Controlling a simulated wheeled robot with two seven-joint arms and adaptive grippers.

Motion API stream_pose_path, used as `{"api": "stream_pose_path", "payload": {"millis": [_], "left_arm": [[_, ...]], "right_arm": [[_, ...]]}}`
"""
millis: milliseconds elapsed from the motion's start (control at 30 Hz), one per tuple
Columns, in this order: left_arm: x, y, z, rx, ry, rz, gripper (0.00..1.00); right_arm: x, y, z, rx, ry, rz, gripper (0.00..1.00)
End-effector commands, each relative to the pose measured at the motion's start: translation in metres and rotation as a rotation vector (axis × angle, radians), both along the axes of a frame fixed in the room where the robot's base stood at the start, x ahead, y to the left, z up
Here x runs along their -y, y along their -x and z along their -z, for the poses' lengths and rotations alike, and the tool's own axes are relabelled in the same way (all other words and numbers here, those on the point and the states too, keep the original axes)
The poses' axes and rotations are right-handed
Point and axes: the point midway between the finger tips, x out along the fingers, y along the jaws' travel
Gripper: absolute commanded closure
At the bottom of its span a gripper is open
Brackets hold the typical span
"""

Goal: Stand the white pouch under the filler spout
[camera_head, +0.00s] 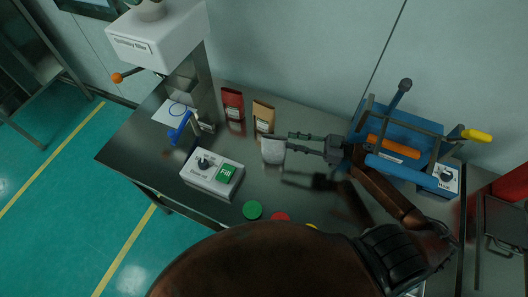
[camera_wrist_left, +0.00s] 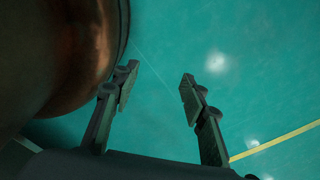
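The white pouch (camera_head: 273,151) stands on the steel table in the head view, right of the control box. My right gripper (camera_head: 288,141) points left at it from the right. Its two fingers are apart, with their tips close beside the pouch's right edge; I cannot tell if they touch it. The white filler (camera_head: 160,38) stands at the table's back left. Its spout is not clearly visible. A white plate with a blue ring (camera_head: 169,113) lies below the filler head. My left gripper (camera_wrist_left: 155,82) is open and empty above the floor in the left wrist view.
A red pouch (camera_head: 232,103) and a tan pouch (camera_head: 263,117) stand behind the white pouch. A control box (camera_head: 212,173) with a green Fill button is at the front left. A blue sealer (camera_head: 395,145) stands right. Green (camera_head: 252,210) and red (camera_head: 280,218) discs lie near the front.

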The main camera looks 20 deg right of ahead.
Motion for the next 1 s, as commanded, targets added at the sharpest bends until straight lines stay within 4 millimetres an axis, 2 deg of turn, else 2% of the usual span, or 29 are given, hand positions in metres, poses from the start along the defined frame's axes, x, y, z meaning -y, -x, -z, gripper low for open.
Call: {"api": "stream_pose_path", "payload": {"millis": [333, 567, 867, 1000], "left_arm": [[0.0, -0.012, -0.001, 0.014, 0.001, 0.003, 0.6], [0.0, -0.012, -0.002, 0.014, 0.001, 0.003, 0.6], [0.0, -0.007, -0.002, 0.009, 0.0, 0.002, 0.6], [0.0, -0.006, -0.002, 0.007, 0.0, 0.002, 0.6]], "right_arm": [[-0.031, -0.027, 0.0, 0.004, -0.001, -0.003, 0.75], [-0.054, -0.046, 0.002, 0.002, 0.0, -0.003, 0.75], [-0.058, -0.049, 0.003, 0.0, 0.0, -0.003, 0.75], [-0.058, -0.049, 0.003, 0.0, 0.0, -0.003, 0.85]]}}
